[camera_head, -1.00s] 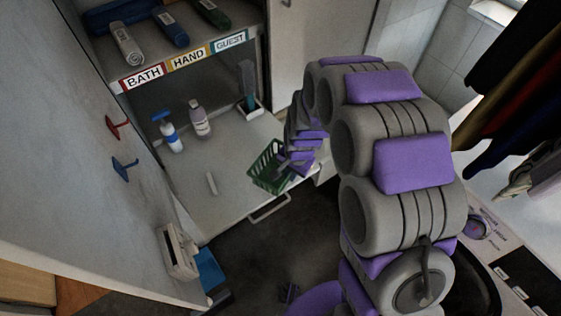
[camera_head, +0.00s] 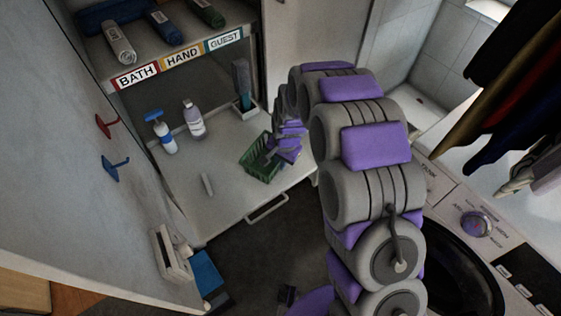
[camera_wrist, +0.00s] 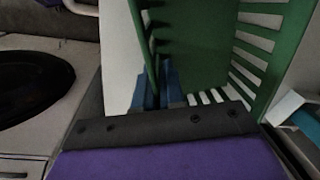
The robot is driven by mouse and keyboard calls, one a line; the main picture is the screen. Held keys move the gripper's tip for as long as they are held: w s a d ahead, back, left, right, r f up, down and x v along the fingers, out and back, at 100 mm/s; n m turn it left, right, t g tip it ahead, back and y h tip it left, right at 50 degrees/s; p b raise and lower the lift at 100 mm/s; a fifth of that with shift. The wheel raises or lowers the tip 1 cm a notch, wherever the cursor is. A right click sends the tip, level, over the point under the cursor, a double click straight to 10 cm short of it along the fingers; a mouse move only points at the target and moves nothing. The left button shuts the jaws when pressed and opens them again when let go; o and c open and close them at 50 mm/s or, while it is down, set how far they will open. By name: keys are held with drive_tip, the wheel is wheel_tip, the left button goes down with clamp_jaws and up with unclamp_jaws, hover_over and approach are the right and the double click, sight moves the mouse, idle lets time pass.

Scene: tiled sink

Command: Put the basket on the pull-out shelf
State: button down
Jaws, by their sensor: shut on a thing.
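The green basket (camera_head: 262,160) is over the front part of the pull-out shelf (camera_head: 220,195) in the head view, close to the shelf surface. I cannot tell whether its base touches the shelf. My gripper (camera_head: 272,150) is at the basket's right side. In the wrist view the blue fingers of my gripper (camera_wrist: 158,88) are shut on the rim of the basket (camera_wrist: 215,45). The basket's slotted wall and its inside fill much of that view. My arm covers the area right of the basket in the head view.
A blue-topped pump bottle (camera_head: 160,132), a white bottle (camera_head: 194,120) and a brush in a holder (camera_head: 242,88) stand towards the shelf's back. A small pale stick-like object (camera_head: 207,184) is left of the basket. The shelf has a front handle (camera_head: 267,209). A washing machine (camera_head: 465,240) is at right.

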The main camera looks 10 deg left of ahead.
drive_tip(key=shift+d, duration=0.3)
drive_tip(key=c, duration=1.7)
unclamp_jaws()
drive_tip(key=o, duration=0.5)
drive_tip(key=shift+a, duration=0.2)
drive_tip(key=shift+c, duration=0.2)
drive_tip(key=shift+a+f, duration=0.1)
drive_tip(key=shift+a, duration=0.05)
drive_tip(key=shift+d+r, duration=0.25)
drive_tip(key=shift+r, duration=0.2)
wheel_tip(320, 180, up, 11)
drive_tip(key=d+p, duration=0.1)
drive_tip(key=p, duration=0.1)
drive_tip(key=shift+s+r, duration=0.2)
drive_tip(key=shift+d, duration=0.15)
